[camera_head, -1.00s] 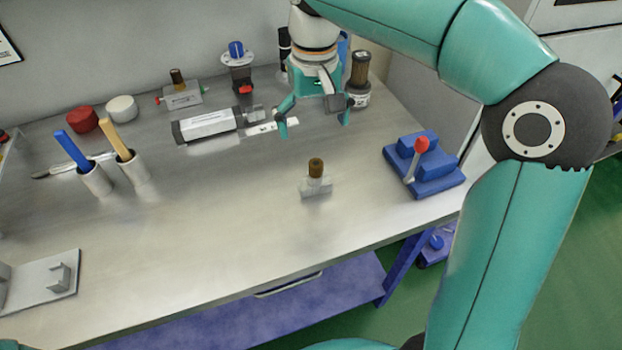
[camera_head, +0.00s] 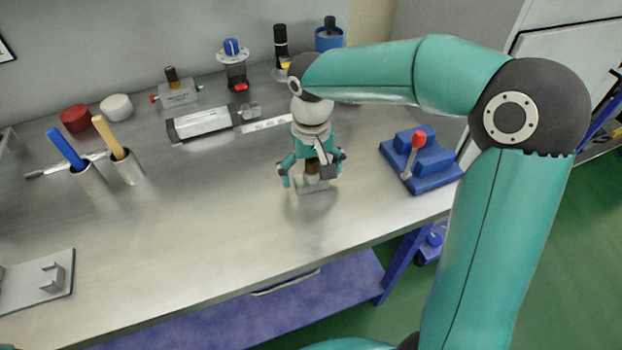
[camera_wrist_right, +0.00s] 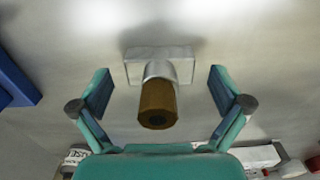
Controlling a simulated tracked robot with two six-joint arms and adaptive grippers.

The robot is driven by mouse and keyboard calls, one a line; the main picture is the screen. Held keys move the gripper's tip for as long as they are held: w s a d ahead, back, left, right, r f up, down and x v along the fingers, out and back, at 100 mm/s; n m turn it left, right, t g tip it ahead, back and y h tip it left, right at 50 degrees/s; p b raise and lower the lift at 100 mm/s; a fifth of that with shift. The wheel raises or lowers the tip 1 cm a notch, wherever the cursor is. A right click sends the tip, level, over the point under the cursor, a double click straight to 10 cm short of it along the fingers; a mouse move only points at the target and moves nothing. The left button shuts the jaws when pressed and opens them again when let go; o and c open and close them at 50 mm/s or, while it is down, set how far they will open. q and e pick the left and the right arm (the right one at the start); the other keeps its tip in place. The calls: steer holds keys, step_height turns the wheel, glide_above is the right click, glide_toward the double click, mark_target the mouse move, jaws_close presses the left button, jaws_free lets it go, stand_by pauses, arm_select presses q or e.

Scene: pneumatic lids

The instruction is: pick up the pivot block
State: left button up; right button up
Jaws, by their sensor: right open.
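The pivot block, which I take to be the small light-grey block with a brown cylinder on top (camera_head: 316,186), stands upright on the metal bench. It also shows in the right wrist view (camera_wrist_right: 135,66), with its brown top (camera_wrist_right: 157,103) facing the camera. My right gripper (camera_head: 308,174) is directly over the block, pointing down. In the right wrist view the open fingers (camera_wrist_right: 160,92) stand on either side of the brown top, with a gap on both sides. The gripper partly hides the block in the head view. My left gripper is not in view.
A blue stepped fixture with a red-knobbed lever (camera_head: 421,172) stands right of the gripper. A grey cylinder unit (camera_head: 205,124) and a small valve block (camera_head: 178,93) are behind, left. Tool cups (camera_head: 90,180) stand at left. The bench front is clear.

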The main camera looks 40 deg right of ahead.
steer(key=shift+f, duration=0.2)
steer(key=c, duration=1.3)
steer(key=shift+r, duration=0.15)
